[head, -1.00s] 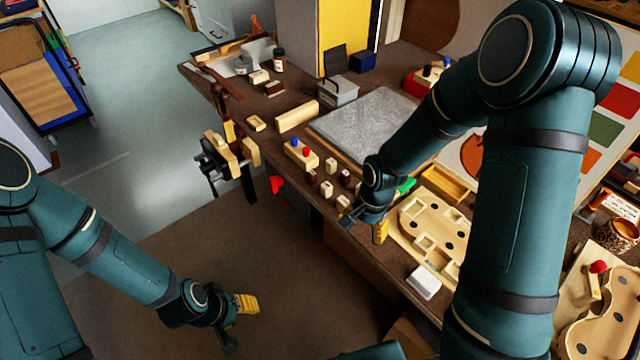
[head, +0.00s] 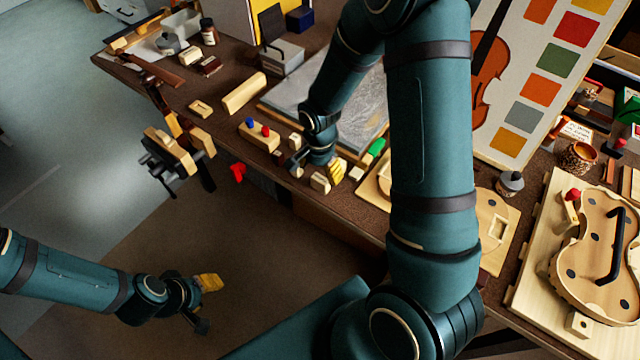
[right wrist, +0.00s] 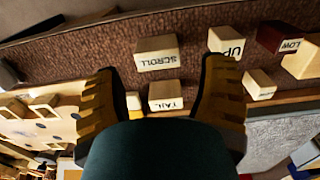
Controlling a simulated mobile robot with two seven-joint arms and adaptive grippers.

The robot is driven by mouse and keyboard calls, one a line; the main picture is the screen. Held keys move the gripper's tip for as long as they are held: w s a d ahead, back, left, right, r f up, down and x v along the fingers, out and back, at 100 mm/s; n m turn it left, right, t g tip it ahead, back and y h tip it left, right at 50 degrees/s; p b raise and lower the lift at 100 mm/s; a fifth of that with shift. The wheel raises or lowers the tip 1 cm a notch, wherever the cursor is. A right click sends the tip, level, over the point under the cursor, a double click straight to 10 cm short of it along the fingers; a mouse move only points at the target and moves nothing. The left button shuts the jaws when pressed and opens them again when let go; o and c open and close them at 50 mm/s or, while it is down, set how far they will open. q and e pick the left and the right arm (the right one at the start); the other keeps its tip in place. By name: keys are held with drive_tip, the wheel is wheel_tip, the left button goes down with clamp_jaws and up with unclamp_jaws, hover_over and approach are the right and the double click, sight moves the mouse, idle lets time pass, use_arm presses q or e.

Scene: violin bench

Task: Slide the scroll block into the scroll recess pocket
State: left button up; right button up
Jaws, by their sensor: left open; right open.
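The scroll block (right wrist: 157,52) is pale wood with an upside-down SCROLL label in the right wrist view. It lies on the bench top and also shows in the head view (head: 320,183). My right gripper (right wrist: 160,70) is open and empty, its fingers to either side of the scroll block in that view, apart from it. In the head view the right gripper (head: 317,171) hangs low over the small blocks. A pale board with pockets (right wrist: 30,128) is at the left of the wrist view. I cannot tell which pocket is the scroll recess. My left gripper (head: 212,306) is open and empty over the floor.
A TAIL block (right wrist: 165,95), an UP block (right wrist: 226,42) and a dark LOW block (right wrist: 284,37) lie close by. A grey slab (head: 290,98) lies behind. A vise (head: 175,155) is on the bench's left edge. My right arm hides much of the board in the head view.

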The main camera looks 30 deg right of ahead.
sight(321, 179)
drive_tip(key=shift+s+d+f+b, duration=0.1)
drive_tip(key=shift+f+b, duration=0.3)
drive_tip(key=shift+f, duration=1.2)
drive_tip(key=shift+s+f+b, duration=0.1)
drive_tip(key=shift+f+b, duration=0.3)
drive_tip(key=shift+f, duration=1.15)
drive_tip(key=c, duration=0.6)
